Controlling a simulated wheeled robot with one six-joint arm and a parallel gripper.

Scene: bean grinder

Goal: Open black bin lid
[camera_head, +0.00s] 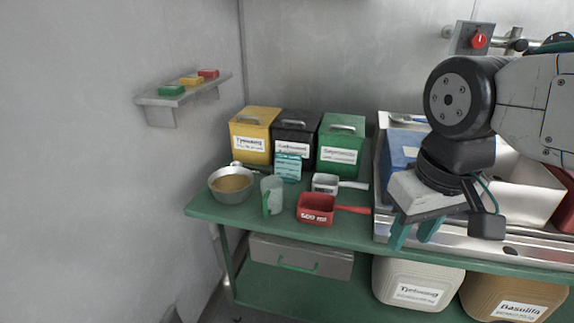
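The black bin (294,150) stands at the back of the green table between a yellow bin (254,140) and a green bin (341,147). Its black lid (296,123) lies shut on top, with a grey handle across it. A teal striped packet partly hides the bin's lower front. My gripper (414,240) hangs to the right and nearer, over the table's front edge by the metal sink. Its two teal fingers point down, apart, with nothing seen between them.
A metal bowl (232,186), a clear cup (271,195), the teal packet (288,167), a white scoop (325,183) and a red scoop (316,208) stand in front of the bins. A blue box (400,150) is right of the green bin. A wall shelf (185,95) is at left.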

